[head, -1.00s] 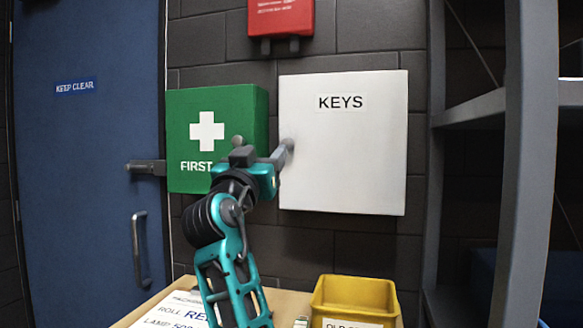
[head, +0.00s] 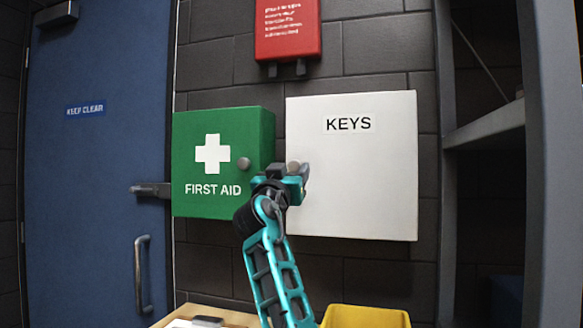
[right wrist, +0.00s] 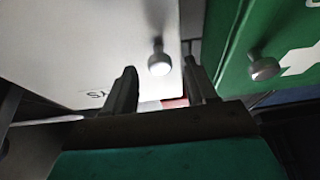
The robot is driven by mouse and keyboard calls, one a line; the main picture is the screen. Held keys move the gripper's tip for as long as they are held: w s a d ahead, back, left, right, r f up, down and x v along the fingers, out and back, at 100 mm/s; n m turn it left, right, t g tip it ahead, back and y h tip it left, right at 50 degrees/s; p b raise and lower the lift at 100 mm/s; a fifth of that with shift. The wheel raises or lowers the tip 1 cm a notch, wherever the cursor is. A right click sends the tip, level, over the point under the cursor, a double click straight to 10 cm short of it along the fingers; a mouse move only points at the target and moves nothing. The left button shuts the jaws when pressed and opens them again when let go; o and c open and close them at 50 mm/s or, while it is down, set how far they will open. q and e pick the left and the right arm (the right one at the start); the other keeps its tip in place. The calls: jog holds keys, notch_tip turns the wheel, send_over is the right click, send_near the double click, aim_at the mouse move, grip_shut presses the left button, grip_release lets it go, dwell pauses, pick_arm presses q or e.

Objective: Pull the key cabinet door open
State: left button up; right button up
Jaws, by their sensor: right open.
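The white key cabinet (head: 355,185), labelled KEYS, hangs on the dark block wall with its door shut. Its round grey knob (head: 293,167) is near the door's left edge, partly hidden by my right gripper (head: 297,176). In the right wrist view the knob (right wrist: 159,60) shows beyond and between the two dark fingertips of the right gripper (right wrist: 160,80). The fingers are apart and empty. I cannot tell how much depth is left between the fingertips and the knob. My left gripper is not in view.
A green first aid cabinet (head: 225,145) with its own knob (head: 243,163) hangs close on the left. A red box (head: 287,30) is above. A yellow bin (head: 365,317) stands below. A grey shelf frame (head: 487,125) is at the right, a blue door (head: 95,200) at the left.

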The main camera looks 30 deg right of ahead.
jog(key=shift+w+d+r, duration=0.25)
jog(key=shift+w+d, duration=0.15)
jog(key=shift+d, duration=0.1)
jog(key=shift+c, duration=0.4)
grip_shut()
